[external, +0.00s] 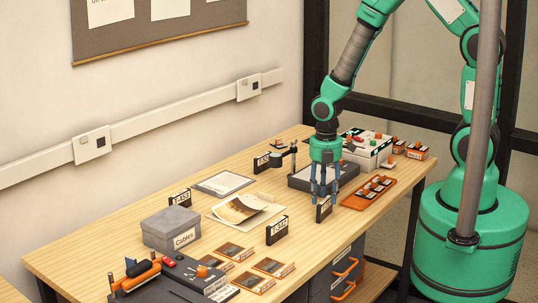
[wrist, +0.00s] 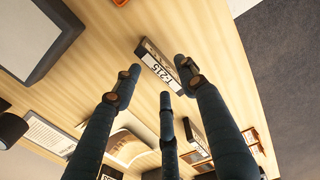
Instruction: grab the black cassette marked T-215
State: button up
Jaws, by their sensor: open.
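The black cassette marked T-215 (wrist: 157,66) stands on the wooden table, its white label showing in the wrist view. In the external view a black cassette (external: 325,210) stands just right of and below my gripper's fingertips; its label is too small to read there. My gripper (external: 322,192) points down with its fingers apart and nothing between them. In the wrist view the fingertips of my gripper (wrist: 163,84) are spread near the cassette, two of them close to its ends. I cannot tell whether any finger touches it.
Other black cassettes stand nearby, one in front (external: 277,230), one at left (external: 180,198) and one behind (external: 262,162). A grey box marked Cables (external: 171,228), a dark grey case (external: 345,176) and an orange tray (external: 352,204) surround the space. Papers (external: 245,208) lie left of my gripper.

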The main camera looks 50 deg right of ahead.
aim_at(323, 201)
jog(key=shift+f+b, duration=0.3)
jog(key=shift+f, duration=1.3)
grip_shut()
